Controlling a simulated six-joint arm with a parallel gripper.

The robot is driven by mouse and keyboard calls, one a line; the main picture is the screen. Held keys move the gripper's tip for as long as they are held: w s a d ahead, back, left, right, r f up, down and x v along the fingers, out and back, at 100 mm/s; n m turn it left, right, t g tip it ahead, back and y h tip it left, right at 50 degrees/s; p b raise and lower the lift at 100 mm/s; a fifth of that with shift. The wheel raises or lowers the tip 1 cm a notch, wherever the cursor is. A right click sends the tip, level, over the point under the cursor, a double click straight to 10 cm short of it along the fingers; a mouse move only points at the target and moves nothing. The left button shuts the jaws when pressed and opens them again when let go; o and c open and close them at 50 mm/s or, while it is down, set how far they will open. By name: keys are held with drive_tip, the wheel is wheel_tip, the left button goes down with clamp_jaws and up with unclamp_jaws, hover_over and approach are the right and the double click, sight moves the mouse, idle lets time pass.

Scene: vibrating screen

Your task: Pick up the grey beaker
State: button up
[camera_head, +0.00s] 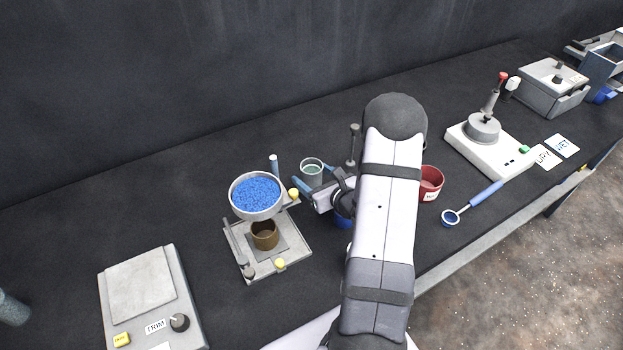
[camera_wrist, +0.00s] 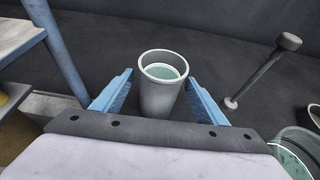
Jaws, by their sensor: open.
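The grey beaker (camera_wrist: 160,100) stands upright on the dark bench, with a pale green inside. In the wrist view it is between the two blue fingers of my gripper (camera_wrist: 158,95), which are open with a small gap on each side of it. I cannot tell how far the fingers reach along its wall. In the head view the beaker (camera_head: 312,172) is at mid-bench, just beyond my gripper (camera_head: 304,184), with its lower part partly hidden by the gripper and arm.
Left of the beaker stands the screen rig (camera_head: 290,252) with a bowl of blue grains (camera_head: 256,195) and a brown cup (camera_head: 265,235). A thin rod with a knob (camera_head: 353,140) stands to the right. A red bowl (camera_head: 431,184) and a blue-handled scoop (camera_head: 473,203) lie further right.

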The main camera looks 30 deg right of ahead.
drive_tip(key=shift+f+p+x, duration=0.1)
drive_tip(key=shift+p+x, duration=0.6)
drive_tip(key=shift+x, duration=0.6)
drive_tip(key=shift+f+p+x, duration=0.15)
drive_tip(key=shift+p+x, duration=0.5)
drive_tip(key=shift+x, duration=0.65)
drive_tip(key=shift+s, duration=0.1)
drive_tip(key=c, duration=1.3)
drive_tip(key=shift+r, duration=0.15)
wheel_tip(320, 180, up, 10)
drive_tip(key=b, duration=0.2)
drive_tip(key=shift+b, duration=0.35)
